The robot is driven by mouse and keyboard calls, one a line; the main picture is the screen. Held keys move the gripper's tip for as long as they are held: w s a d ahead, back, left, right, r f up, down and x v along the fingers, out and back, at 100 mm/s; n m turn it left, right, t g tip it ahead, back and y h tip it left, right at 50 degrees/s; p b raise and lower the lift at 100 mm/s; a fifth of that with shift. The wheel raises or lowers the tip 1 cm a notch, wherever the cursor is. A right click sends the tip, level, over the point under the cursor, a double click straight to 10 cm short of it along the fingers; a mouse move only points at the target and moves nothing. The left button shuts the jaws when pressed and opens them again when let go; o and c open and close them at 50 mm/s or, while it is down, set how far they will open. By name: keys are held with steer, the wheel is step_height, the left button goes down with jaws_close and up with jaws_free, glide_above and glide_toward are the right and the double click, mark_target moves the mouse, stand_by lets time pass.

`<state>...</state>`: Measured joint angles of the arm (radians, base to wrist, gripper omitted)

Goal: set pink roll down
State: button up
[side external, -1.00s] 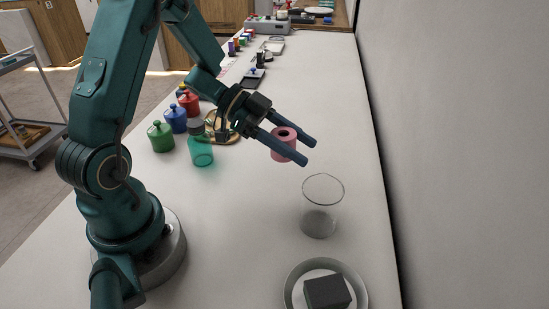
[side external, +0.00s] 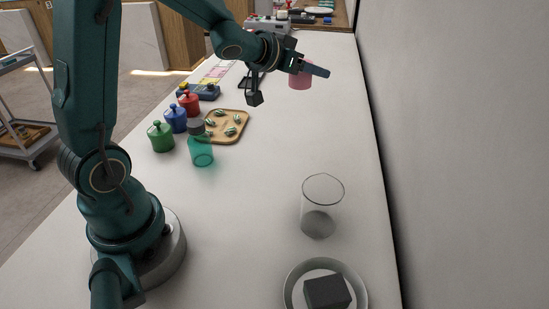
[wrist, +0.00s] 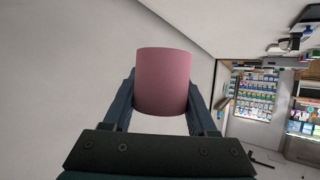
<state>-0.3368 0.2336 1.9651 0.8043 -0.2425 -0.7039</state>
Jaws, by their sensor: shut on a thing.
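The pink roll (side external: 299,81) is held between the fingers of my gripper (side external: 311,68), high at the far part of the counter in the side view. In the wrist view the pink roll (wrist: 162,82) sits between the two dark fingers of my gripper (wrist: 162,100), which press on its left and right sides. The roll looks about upright in the side view. It appears above the white counter (side external: 285,135), though I cannot tell its exact height.
A clear glass beaker (side external: 322,205) and a bowl (side external: 292,287) with a dark block (side external: 327,293) stand near the wall. Green (side external: 161,137), blue (side external: 175,119) and red (side external: 189,103) jars, a teal bottle (side external: 201,151) and a wooden tray (side external: 240,113) stand left. The mid counter is clear.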

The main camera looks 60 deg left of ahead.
steer(key=s+a+f+n+g+y, duration=0.3)
steer(key=s+a+n+g+y, duration=0.15)
steer(key=s+a+n, duration=0.2)
steer(key=s+a+f+n+g+y, duration=0.3)
steer(key=s+a+f+n+y, duration=0.15)
steer(key=s+a, duration=0.25)
glide_above(274, 140)
steer(key=shift+n+y, duration=0.3)
steer(key=shift+y, duration=0.1)
step_height(274, 140, down, 6)
steer(key=shift+s, duration=0.15)
steer(key=shift+f, duration=2)
steer(key=shift+f, duration=0.2)
steer(key=o, duration=1.4)
steer(key=shift+c, duration=0.2)
steer(key=shift+r, duration=0.1)
